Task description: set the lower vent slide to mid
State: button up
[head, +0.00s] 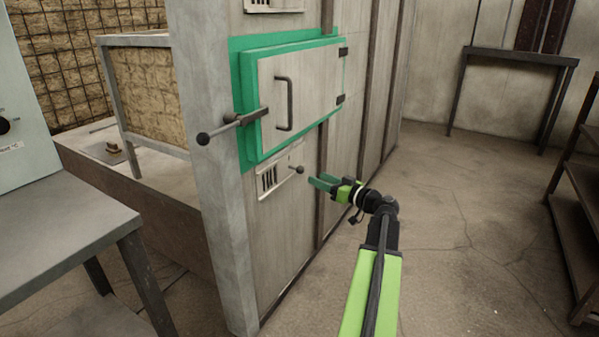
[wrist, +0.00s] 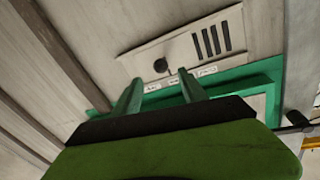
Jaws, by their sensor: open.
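The lower vent (head: 268,181) is a pale plate with dark slots, low on the wall beneath the green-framed door. Its slide knob (head: 299,170) is dark and round, at the plate's right. In the wrist view the vent (wrist: 190,45) appears inverted, and the knob (wrist: 161,66) is nearest the leftmost of several small labels, whose text is unreadable. My gripper (head: 314,181) is open, its green fingers pointing at the wall just right of the knob. In the wrist view the fingertips (wrist: 160,76) flank the knob's line; I cannot tell whether they touch it.
The door (head: 300,95) has a dark handle and a latch bar with a round knob (head: 203,139) jutting left. Another vent (head: 272,4) is partly visible above. A grey table (head: 60,225) stands at left, a rusty shelf (head: 580,200) at right. The floor right of the wall is clear.

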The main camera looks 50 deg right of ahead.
aim_at(300, 168)
jog(key=w, duration=0.9)
jog(key=shift+w+a, duration=0.25)
jog(key=shift+w, duration=0.1)
grip_shut()
dwell(0.8)
